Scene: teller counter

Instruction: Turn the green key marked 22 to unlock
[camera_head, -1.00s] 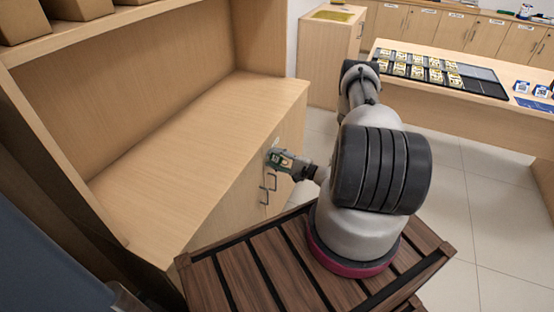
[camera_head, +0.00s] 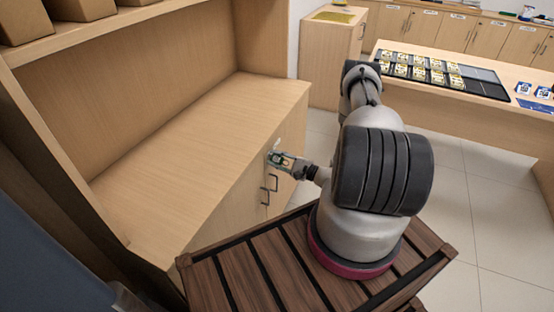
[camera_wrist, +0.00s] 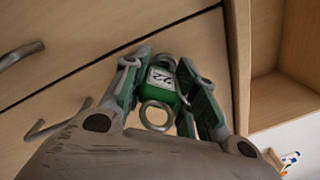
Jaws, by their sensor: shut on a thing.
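The green key (camera_wrist: 164,77) with a white label reading 22 is at the cabinet front in the wrist view. Its metal ring hangs on the near side, between the fingers. My gripper (camera_wrist: 160,85) is shut on the key, with a green-padded finger on each side of it. In the head view my gripper (camera_head: 277,159) is at the upper part of the cabinet door (camera_head: 288,142), just under the counter top. The key's shaft and the lock are hidden behind the key head and fingers.
Two metal door handles (camera_head: 268,190) sit just below my gripper, and they show at the left in the wrist view (camera_wrist: 22,54). The wooden counter top (camera_head: 190,140) above is bare. A desk with card trays (camera_head: 430,72) stands at the far right.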

